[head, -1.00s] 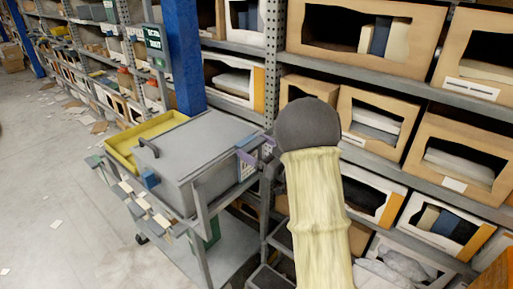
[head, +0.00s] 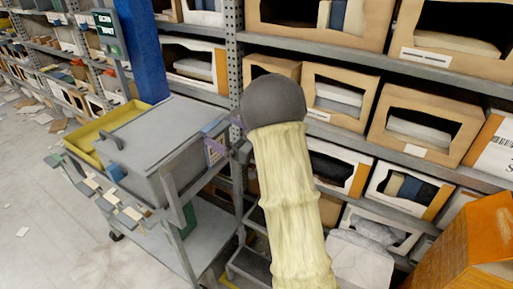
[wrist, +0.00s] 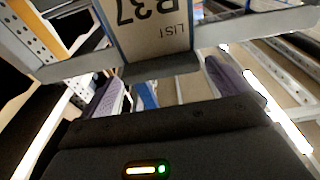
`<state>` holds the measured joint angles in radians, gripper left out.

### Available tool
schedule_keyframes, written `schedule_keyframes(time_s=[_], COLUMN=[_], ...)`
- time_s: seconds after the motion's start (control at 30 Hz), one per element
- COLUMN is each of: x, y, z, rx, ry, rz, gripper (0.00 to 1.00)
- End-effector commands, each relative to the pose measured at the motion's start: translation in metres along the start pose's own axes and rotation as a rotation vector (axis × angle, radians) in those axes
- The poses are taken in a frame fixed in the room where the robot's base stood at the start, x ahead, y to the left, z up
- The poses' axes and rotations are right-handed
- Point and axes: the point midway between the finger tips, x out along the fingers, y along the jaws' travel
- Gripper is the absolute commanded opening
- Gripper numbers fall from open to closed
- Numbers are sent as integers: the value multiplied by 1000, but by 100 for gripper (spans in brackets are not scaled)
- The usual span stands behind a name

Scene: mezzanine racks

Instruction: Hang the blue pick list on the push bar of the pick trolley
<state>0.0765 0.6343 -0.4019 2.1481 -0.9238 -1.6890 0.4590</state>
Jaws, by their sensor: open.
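The pick trolley (head: 172,125) stands at left centre in the head view, with a grey box top and a grey push bar (head: 192,166) at its near right end. The pick list (head: 213,152), a pale card with a dark edge, is at that bar. In the wrist view the list (wrist: 160,22) reads "LIST" and "B37" upside down, upright against the bar (wrist: 228,29). My gripper (head: 230,134) is at the list; its purple fingers (wrist: 166,85) are apart, one on each side below the card. I cannot tell how the list's hook sits on the bar.
A yellow tray (head: 98,138) is at the trolley's far side. Racks with cardboard bins (head: 340,92) stand behind and to the right. A blue post (head: 150,55) rises behind the trolley. An orange box (head: 470,245) is at lower right. Open floor (head: 45,215) lies at left, with scattered paper.

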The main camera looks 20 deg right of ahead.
Motion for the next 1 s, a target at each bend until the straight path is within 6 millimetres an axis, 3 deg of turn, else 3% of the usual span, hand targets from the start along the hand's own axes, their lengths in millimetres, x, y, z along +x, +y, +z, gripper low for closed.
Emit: schedule_keyframes(time_s=[0.7,1.0], x=[-139,-160], y=[1,-1], z=[1,0], rx=[2,2], ry=[2,2], rz=[5,0], gripper=[100,100])
